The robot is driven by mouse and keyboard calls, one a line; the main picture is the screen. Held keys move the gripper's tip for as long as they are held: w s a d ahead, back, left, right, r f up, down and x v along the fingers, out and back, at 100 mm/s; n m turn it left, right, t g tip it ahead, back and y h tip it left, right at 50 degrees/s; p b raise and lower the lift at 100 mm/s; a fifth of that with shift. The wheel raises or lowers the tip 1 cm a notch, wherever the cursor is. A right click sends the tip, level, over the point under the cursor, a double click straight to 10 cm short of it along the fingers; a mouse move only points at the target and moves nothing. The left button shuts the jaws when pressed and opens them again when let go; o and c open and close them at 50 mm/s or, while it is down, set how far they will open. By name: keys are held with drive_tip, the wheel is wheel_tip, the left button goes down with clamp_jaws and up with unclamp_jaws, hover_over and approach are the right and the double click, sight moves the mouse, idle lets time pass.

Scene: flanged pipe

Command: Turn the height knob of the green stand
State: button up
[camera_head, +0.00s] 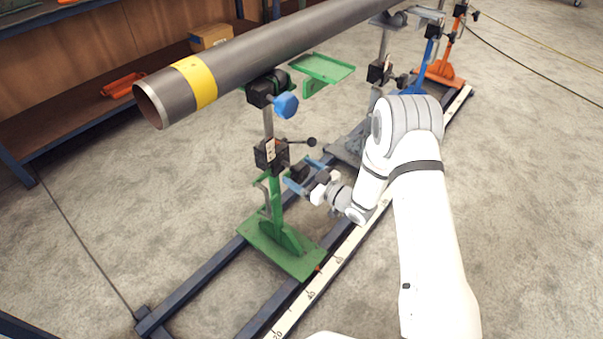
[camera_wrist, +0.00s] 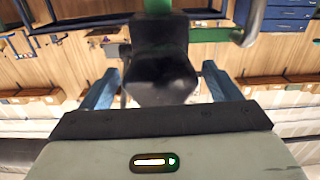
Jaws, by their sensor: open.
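The green stand (camera_head: 275,212) stands upright on a rail frame, under the near end of a grey pipe. Its post carries a black clamp block (camera_head: 270,154) with a black ball-ended lever on the right. A blue knob (camera_head: 286,105) sits higher, just below the pipe. My gripper (camera_head: 297,171) is open just right of the block, its blue fingers pointing at the stand. In the wrist view a dark, faceted knob-like part (camera_wrist: 162,75) lies between the two fingers. I take it for the height knob; contact with the fingers cannot be told.
The pipe (camera_head: 250,55) with a yellow band runs above, to the upper right. A green tray (camera_head: 322,68) sticks out beside it. Grey, blue (camera_head: 412,75) and orange (camera_head: 441,70) stands follow along the rails. A wooden bench stands at the left.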

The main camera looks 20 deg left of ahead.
drive_tip(key=shift+a, duration=0.1)
drive_tip(key=c, duration=1)
drive_tip(key=shift+b, duration=0.4)
